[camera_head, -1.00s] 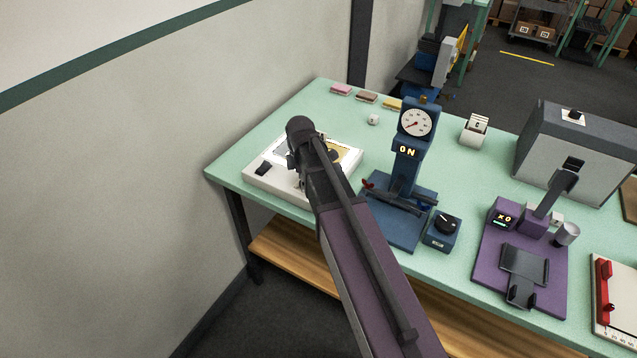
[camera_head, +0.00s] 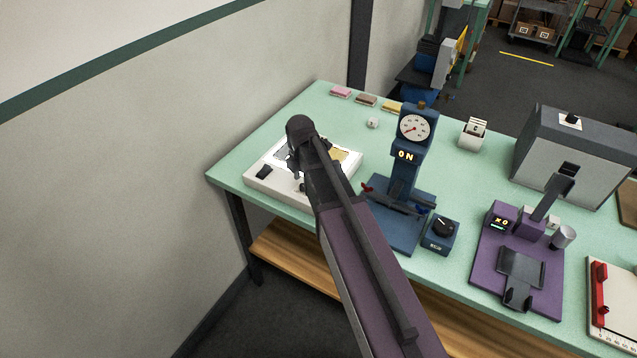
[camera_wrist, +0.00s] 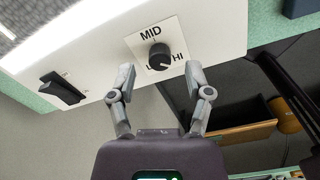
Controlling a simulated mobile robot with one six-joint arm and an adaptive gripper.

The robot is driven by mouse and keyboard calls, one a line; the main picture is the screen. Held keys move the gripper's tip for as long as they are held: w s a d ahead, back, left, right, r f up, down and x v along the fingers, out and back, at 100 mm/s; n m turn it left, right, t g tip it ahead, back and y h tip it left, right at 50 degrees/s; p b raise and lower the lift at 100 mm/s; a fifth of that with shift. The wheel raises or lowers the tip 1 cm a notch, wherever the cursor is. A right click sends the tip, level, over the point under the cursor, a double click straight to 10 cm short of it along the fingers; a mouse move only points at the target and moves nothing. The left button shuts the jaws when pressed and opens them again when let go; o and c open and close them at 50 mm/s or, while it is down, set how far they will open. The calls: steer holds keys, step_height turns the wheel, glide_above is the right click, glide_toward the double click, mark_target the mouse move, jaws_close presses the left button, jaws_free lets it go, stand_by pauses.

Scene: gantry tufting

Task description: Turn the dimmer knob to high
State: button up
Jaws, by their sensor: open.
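The dimmer knob (camera_wrist: 159,56) is a round black knob on a white label plate in the wrist view. "MID" is printed above it and "HI" to its right. A partly covered label beginning with "L" is at its lower left; I cannot tell exactly where the knob points. The plate is on a white light box (camera_head: 257,182), which sits at the left end of the green bench in the head view. My gripper (camera_wrist: 160,83) is open and empty, its two fingertips apart to the left and right, just below the knob in the wrist view. My arm hides part of the box in the head view.
A black rocker switch (camera_wrist: 62,88) is on the same box, left of the knob. A purple device (camera_head: 490,262) is farther right.

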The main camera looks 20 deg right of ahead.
mark_target(303, 185)
steer(key=shift+r+p, duration=5.9)
steer(key=shift+r, duration=0.35)
steer(key=s+d+f+m+b, duration=0.2)
steer(key=s+f+m+b, duration=0.3)
steer(key=s+m, duration=0.6)
steer(key=shift+m, duration=3.2)
steer(key=shift+s, duration=0.15)
steer(key=s+m, duration=0.1)
steer(key=m, duration=0.1)
steer(key=s+m, duration=0.1)
steer(key=s+f+m+b, duration=0.1)
steer(key=m, duration=0.1)
steer(key=shift+s+d+f+m, duration=0.1)
steer(key=shift+s+d+m, duration=0.15)
steer(key=shift+m, duration=0.05)
